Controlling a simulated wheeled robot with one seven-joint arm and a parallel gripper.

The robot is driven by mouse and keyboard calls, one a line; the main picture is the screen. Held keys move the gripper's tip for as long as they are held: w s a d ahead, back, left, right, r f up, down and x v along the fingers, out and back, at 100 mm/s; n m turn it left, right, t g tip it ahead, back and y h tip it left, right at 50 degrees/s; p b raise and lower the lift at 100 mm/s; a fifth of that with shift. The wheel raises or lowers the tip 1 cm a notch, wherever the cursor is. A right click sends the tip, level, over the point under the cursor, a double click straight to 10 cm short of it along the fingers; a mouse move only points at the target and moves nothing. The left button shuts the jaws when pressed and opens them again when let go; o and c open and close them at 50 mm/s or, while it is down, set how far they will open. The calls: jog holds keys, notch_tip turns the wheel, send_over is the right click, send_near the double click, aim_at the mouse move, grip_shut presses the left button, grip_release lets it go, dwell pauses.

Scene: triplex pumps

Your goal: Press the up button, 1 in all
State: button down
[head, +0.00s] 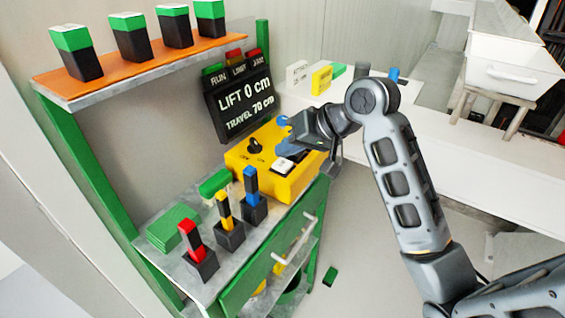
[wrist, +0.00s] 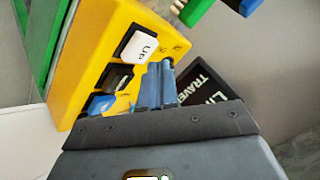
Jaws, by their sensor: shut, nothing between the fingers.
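A yellow control box (head: 262,178) stands on the bench, and it fills the left of the wrist view (wrist: 100,35). A white button (head: 283,164) in a dark frame sits on its face. In the wrist view this white button (wrist: 140,47) bears short dark lettering, hard to read at this angle. A black button (wrist: 115,77) and a blue button (wrist: 101,104) sit in line with it. My gripper (head: 289,147) is shut and empty over the box. In the wrist view its blue fingers (wrist: 158,84) lie beside the buttons; contact cannot be told.
A black display (head: 240,100) behind the box reads LIFT 0 cm, TRAVEL 70 cm. A black knob (head: 254,146) is on the box. Red, yellow and blue-topped blocks (head: 228,222) stand in front on the bench. An orange shelf (head: 140,65) with green-topped blocks is at upper left.

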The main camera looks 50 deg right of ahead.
aim_at(288, 164)
jog(key=shift+f+b, duration=0.35)
jog(key=shift+f, duration=0.05)
jog(key=shift+f+b, duration=0.5)
jog(key=shift+f, duration=0.05)
dwell(0.6)
jog(key=shift+r, duration=0.1)
jog(key=shift+r+p, duration=0.9)
jog(key=shift+p, duration=0.05)
notch_tip(288, 164, up, 5)
jog(key=p, duration=0.4)
jog(key=shift+p, duration=0.4)
jog(key=shift+s, duration=0.1)
dwell(0.6)
